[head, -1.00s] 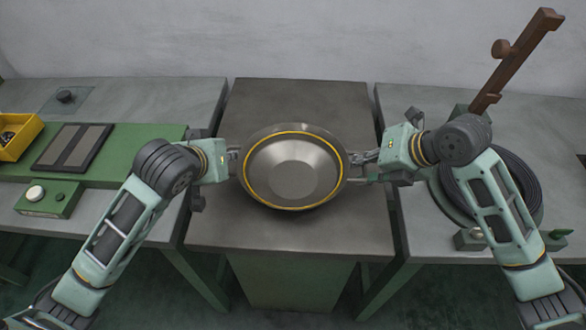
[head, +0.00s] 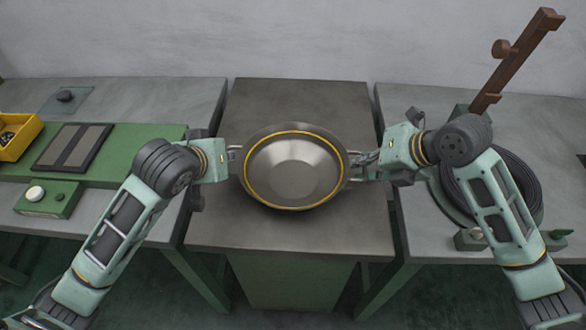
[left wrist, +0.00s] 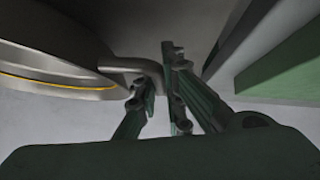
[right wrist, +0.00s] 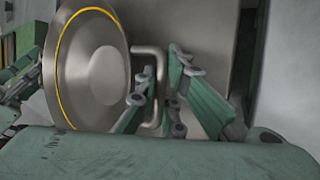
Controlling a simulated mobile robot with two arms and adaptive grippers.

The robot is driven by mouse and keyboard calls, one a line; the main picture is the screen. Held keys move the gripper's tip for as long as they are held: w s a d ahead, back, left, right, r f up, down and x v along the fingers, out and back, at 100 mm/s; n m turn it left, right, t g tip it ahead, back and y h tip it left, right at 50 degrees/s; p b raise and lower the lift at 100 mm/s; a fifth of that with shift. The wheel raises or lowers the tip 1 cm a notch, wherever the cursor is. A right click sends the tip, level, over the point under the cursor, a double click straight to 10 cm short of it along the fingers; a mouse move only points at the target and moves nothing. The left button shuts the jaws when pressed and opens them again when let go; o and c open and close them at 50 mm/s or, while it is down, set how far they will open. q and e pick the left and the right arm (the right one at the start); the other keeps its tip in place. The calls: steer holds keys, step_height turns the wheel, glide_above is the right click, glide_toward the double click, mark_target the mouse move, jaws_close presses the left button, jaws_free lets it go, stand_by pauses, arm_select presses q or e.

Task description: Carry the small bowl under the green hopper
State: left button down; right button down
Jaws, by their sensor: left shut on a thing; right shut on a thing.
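The small bowl (head: 294,190) is a metal bowl with a yellow ring inside its rim and a loop handle on each side. It is at the middle of the head view, over the centre table. My left gripper (head: 234,161) is shut on its left handle; the left wrist view shows the fingers (left wrist: 160,85) around that handle. My right gripper (head: 358,164) is shut on the right handle, and the right wrist view shows its fingers (right wrist: 158,88) on the loop. The bowl looks empty. I cannot tell whether it touches the table. No green hopper is visible.
The centre table (head: 290,232) is otherwise clear. On the left table are a green machine base (head: 130,160), a yellow bin (head: 18,145) and a button box (head: 48,198). On the right are a black coil (head: 520,185) and a brown upright post (head: 515,60).

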arm_select(q)
steer(key=shift+d+r, duration=0.15)
arm_select(e)
steer(key=shift+a+r, duration=0.15)
steer(key=shift+r, duration=0.05)
